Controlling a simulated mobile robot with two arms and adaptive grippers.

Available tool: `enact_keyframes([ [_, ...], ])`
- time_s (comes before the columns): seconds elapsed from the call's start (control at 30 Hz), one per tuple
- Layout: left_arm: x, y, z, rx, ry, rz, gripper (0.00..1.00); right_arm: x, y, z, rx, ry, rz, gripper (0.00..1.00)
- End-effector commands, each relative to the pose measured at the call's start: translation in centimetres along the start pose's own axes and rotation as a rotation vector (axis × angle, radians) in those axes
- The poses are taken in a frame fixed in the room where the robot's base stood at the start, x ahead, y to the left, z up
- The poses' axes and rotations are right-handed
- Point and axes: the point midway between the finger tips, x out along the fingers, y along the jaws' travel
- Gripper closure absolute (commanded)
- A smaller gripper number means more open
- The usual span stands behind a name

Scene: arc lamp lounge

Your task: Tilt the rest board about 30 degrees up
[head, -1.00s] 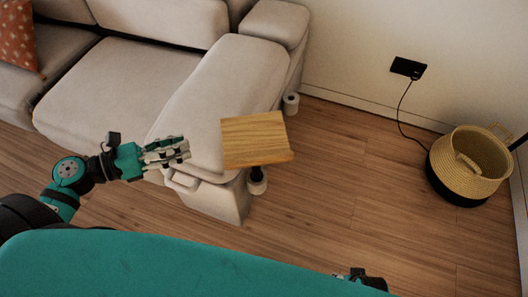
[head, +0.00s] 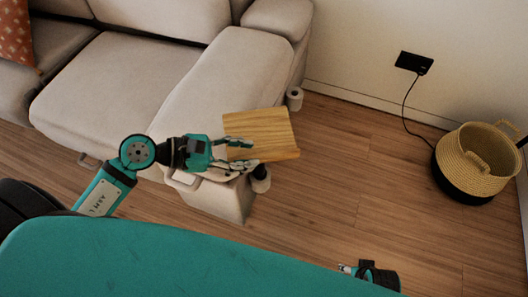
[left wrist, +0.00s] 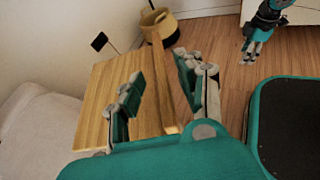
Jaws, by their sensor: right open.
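The rest board (head: 265,128) is a light wooden panel on a dark post at the sofa's corner. It looks near level, but its exact angle is hard to tell. It also shows in the left wrist view (left wrist: 100,85). My left gripper (head: 250,155) is at the board's near left edge, fingers apart. In the left wrist view my left gripper (left wrist: 160,85) has one finger over the board's top face and the other past its edge; contact is not clear. My right gripper (left wrist: 251,50) is open and empty, away from the board; it is partly visible in the head view (head: 347,270).
The beige sofa (head: 215,85) stands left of and behind the board. A woven basket (head: 475,155) stands on the floor at the right. A black wall box (head: 413,63) has a cable running to the basket. The wood floor (head: 370,180) right of the board is clear.

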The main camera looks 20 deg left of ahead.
Motion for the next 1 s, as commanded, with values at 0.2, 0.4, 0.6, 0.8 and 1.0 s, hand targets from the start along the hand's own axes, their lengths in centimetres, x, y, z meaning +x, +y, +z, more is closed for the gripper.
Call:
enact_keyframes([
  [0.2,3.6,0.1,0.0,-0.004,-0.003,0.002,0.63,0.1,0.0,0.0,-0.001,0.003,0.0,0.47],
  [0.4,5.0,0.0,0.0,-0.003,0.0,0.001,0.63,0.3,0.0,0.1,-0.001,0.001,-0.001,0.47],
  [0.6,5.1,0.0,-0.1,-0.002,0.001,0.0,0.63,0.4,0.0,0.1,-0.001,-0.002,-0.001,0.47],
  [0.8,5.1,0.0,-0.1,-0.002,0.001,0.0,0.79,0.3,0.0,-0.1,-0.001,0.001,0.0,0.47],
  [1.0,5.0,0.0,-0.1,-0.002,0.001,0.0,1.0,0.2,0.0,-0.2,-0.001,0.003,0.0,0.47],
])
